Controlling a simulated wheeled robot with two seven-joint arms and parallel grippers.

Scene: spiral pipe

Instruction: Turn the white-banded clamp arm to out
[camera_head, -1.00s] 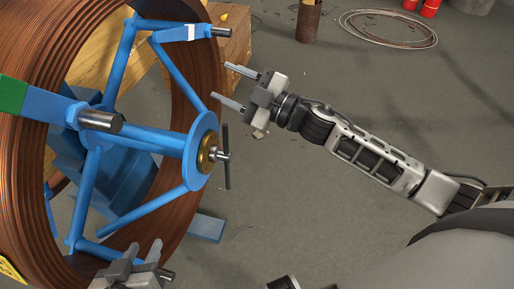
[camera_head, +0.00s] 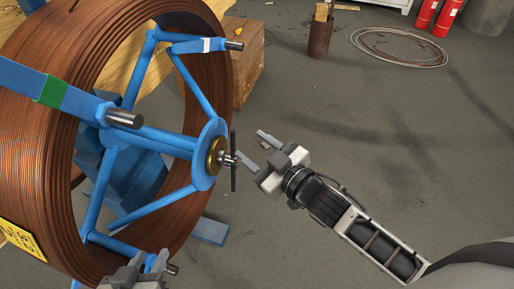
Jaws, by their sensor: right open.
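The white-banded clamp arm (camera_head: 188,47) is a short blue bar with a white band and a grey metal rod end, at the top of the blue spoked frame (camera_head: 146,140). It lies against the near rim of the copper pipe coil (camera_head: 60,45). My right gripper (camera_head: 253,147) is open and empty, in front of the brass-coloured hub (camera_head: 215,156) and its dark crossbar (camera_head: 233,170), below and right of the white-banded arm. Whether it touches the crossbar is unclear. My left gripper (camera_head: 145,262) is at the bottom edge, partly cut off, beside another rod end (camera_head: 172,269); its jaws are unclear.
A green-banded clamp arm (camera_head: 60,95) sticks out at the left. A wooden crate (camera_head: 248,65) stands behind the coil. A rusty can (camera_head: 320,38), a loose wire coil (camera_head: 400,47) and red cylinders (camera_head: 447,18) are farther back.

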